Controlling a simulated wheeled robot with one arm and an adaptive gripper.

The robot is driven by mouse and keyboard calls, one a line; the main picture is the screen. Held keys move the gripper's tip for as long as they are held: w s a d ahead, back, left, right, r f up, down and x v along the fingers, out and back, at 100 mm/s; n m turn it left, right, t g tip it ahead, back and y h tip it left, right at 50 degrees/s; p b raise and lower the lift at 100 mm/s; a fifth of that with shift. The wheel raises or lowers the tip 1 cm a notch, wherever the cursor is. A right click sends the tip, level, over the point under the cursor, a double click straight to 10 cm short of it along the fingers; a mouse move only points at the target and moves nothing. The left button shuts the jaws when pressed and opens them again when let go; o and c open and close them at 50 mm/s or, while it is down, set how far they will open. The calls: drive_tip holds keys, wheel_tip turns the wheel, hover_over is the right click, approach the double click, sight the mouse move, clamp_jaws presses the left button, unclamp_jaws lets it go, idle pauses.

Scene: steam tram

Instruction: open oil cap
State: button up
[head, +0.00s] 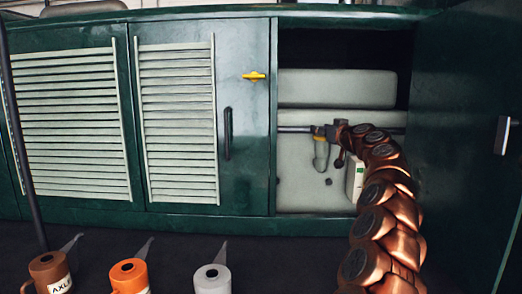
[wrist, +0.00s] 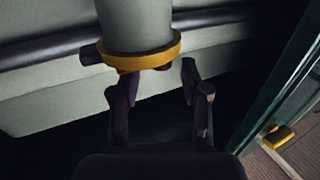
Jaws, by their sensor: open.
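In the wrist view a pale grey cylinder (wrist: 137,22) ends in a yellow ring-shaped collar (wrist: 140,61), which may be the oil cap. In the head view my gripper (head: 326,131) is inside the open compartment, at a pale hanging fitting (head: 321,155) with a yellowish top. The gripper hides part of that fitting, and its fingers are too small there to make out.
The compartment holds a grey tank (head: 336,88) and a horizontal pipe. A dark green door (head: 460,150) stands open on the right, close to my arm. A louvred door (head: 180,120) on the left is shut. Brown (head: 50,272), orange (head: 129,275) and grey (head: 212,280) cans stand in front.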

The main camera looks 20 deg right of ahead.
drive_tip(key=shift+s+b, duration=0.9)
drive_tip(key=shift+s, duration=1.55)
drive_tip(key=s+a+f+n+g+y+p, duration=0.1)
drive_tip(key=s+a+g+y, duration=0.1)
drive_tip(key=a, duration=1)
drive_tip(key=s+a+f+n+g+y+p, duration=0.1)
drive_tip(key=a+y, duration=0.3)
drive_tip(key=a, duration=0.9)
drive_tip(key=shift+s+a+n+g+y, duration=0.15)
drive_tip(key=shift+s+n+g+y, duration=0.25)
drive_tip(key=shift+n+g, duration=0.45)
